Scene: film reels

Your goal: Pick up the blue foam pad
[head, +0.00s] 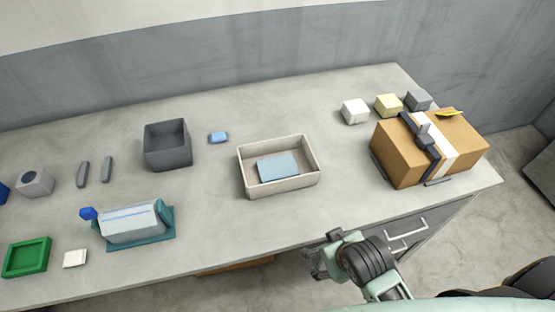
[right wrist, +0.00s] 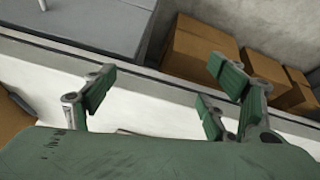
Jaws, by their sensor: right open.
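A flat light-blue pad (head: 278,167), which looks like the blue foam pad, lies inside a shallow beige tray (head: 307,181) in the middle of the table. A smaller blue block (head: 218,137) lies on the table to the left of the tray. My right gripper (head: 318,260) is in front of the table's near edge, below the tray in the head view and apart from the pad. In the right wrist view the right gripper (right wrist: 160,82) is open, with nothing between its fingers. The pad cannot be made out in the right wrist view. My left gripper is not in view.
A dark grey open box (head: 185,160) stands left of the tray. A cardboard box (head: 465,145) with a black strap device stands at the right, with several small cubes behind it. A teal stand (head: 160,241) and a green tray (head: 43,257) are at the left.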

